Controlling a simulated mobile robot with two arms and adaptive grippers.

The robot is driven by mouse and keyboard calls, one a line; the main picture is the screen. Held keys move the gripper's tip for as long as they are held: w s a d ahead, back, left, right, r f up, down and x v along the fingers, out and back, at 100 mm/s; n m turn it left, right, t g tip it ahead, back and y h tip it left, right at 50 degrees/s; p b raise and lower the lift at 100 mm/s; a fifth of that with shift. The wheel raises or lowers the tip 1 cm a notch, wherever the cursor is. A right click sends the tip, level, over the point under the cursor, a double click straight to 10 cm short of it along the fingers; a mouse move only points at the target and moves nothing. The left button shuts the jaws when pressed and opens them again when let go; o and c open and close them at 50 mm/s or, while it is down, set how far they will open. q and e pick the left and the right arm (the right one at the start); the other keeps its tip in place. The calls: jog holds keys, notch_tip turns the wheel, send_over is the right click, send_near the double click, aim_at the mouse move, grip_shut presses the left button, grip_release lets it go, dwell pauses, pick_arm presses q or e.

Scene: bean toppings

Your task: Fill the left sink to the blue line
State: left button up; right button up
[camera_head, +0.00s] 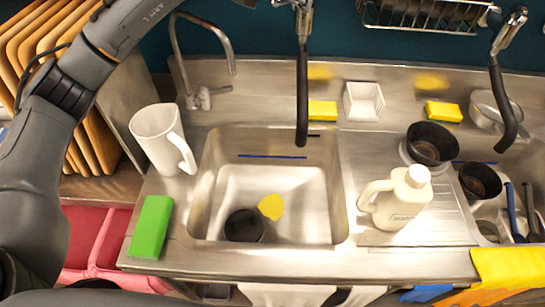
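The left sink (312,190) is a steel basin in the middle of the counter. A blue line (272,156) runs along its back wall and is uncovered. A black cup or bowl (244,226) and a flat yellow piece (271,206) lie at its bottom. I see no clear water surface and no stream. A steel gooseneck faucet (203,98) stands at its back left. A black spray hose head (302,100) hangs over its back right. My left arm comes in from the left and leaves at the top, so its gripper is out of view. My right gripper is not in view.
A white pitcher (160,138) and green block (151,227) stand left of the sink. A white jug (398,200) stands right of it. Yellow sponges (322,110) and a white basket (364,100) line the back. The right sink (525,165) holds dark items.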

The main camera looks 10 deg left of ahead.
pick_arm(q)
jog(key=shift+s+d+b, duration=0.2)
jog(key=shift+d+b, duration=0.1)
jog(key=shift+d, duration=0.5)
jog(key=shift+s+d+b, duration=0.15)
jog(key=shift+d+b, duration=0.2)
jog(key=shift+d, duration=0.5)
jog(key=shift+s+d+b, duration=0.2)
jog(key=shift+d+b, duration=0.1)
jog(key=shift+d, duration=0.5)
jog(key=shift+s+d+b, duration=0.15)
jog(key=shift+d+b, duration=0.25)
jog(key=shift+d, duration=0.85)
jog(key=shift+s+d+b, duration=0.1)
jog(key=shift+d+b, duration=0.3)
jog(key=shift+d, duration=0.85)
jog(key=d+b+v, duration=0.1)
jog(key=b+v, duration=0.1)
jog(key=v, duration=0.6)
jog(key=shift+r, duration=0.35)
